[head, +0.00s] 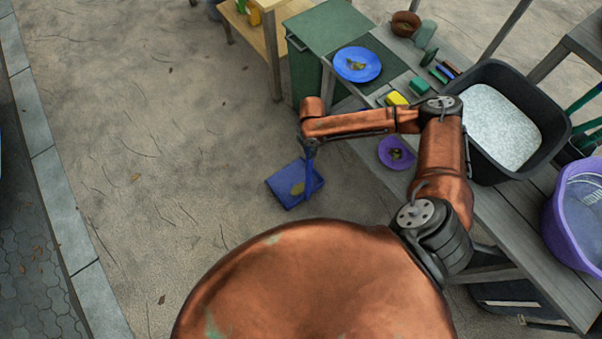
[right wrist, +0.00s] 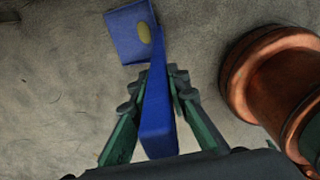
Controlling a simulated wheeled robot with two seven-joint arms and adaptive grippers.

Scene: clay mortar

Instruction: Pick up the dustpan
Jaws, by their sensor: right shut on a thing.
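The blue dustpan (head: 283,184) has a flat pan with a yellowish leaf-like patch on it and a long handle. In the head view it is over the sandy ground, left of the bench; I cannot tell whether the pan touches the ground. My right gripper (head: 309,146) is at the handle's upper end. In the right wrist view, the dustpan's pan (right wrist: 128,32) is at the top, and the green fingers of my right gripper (right wrist: 160,88) are shut on the handle from both sides. My left gripper is not in view.
A green bin (head: 300,77) stands behind. The ground to the left is mostly clear.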

